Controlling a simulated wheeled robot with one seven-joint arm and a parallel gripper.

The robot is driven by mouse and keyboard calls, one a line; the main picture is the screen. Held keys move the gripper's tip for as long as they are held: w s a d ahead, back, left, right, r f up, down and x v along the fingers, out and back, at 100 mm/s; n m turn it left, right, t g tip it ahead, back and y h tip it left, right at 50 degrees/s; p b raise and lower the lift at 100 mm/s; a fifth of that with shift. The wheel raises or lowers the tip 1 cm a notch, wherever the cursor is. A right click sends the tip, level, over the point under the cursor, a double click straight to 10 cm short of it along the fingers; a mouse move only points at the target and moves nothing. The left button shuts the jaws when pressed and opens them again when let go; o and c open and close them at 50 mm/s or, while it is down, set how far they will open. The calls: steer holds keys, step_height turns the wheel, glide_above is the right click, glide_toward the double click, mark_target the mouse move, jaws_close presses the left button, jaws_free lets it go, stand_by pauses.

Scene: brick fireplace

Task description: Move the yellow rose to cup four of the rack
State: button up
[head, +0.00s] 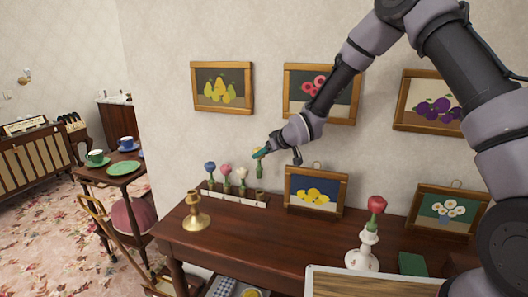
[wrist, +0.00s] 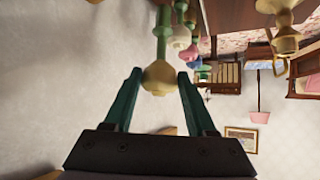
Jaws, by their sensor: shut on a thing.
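The yellow rose (head: 259,170) is in my gripper (head: 262,153), its green stem hanging down. In the wrist view its pale yellow head (wrist: 160,77) sits between the two teal fingers of my gripper (wrist: 160,82). The rack (head: 238,200) is a white strip with brown cups on the back left of the dark table. A blue flower (head: 210,168), a pink flower (head: 226,170) and a white flower (head: 242,173) stand in its first three cups. The fourth cup (head: 260,195), at the right end, looks empty. The stem hangs above that cup, apart from it.
A brass candlestick (head: 196,214) stands in front of the rack on the table (head: 245,238). A framed lemon picture (head: 314,191) leans just right of the rack. A red rose (head: 376,204) stands in a white vase (head: 362,252). The front middle of the table is clear.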

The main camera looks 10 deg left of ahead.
mark_target(261, 172)
steer(key=shift+f, duration=2.55)
steer(key=shift+f, duration=1.05)
steer(key=shift+r, duration=0.2)
steer(key=shift+r, duration=0.5)
steer(key=shift+f, duration=0.6)
stand_by(0.5)
steer(key=o, duration=1.2)
steer(key=shift+s+d, duration=0.1)
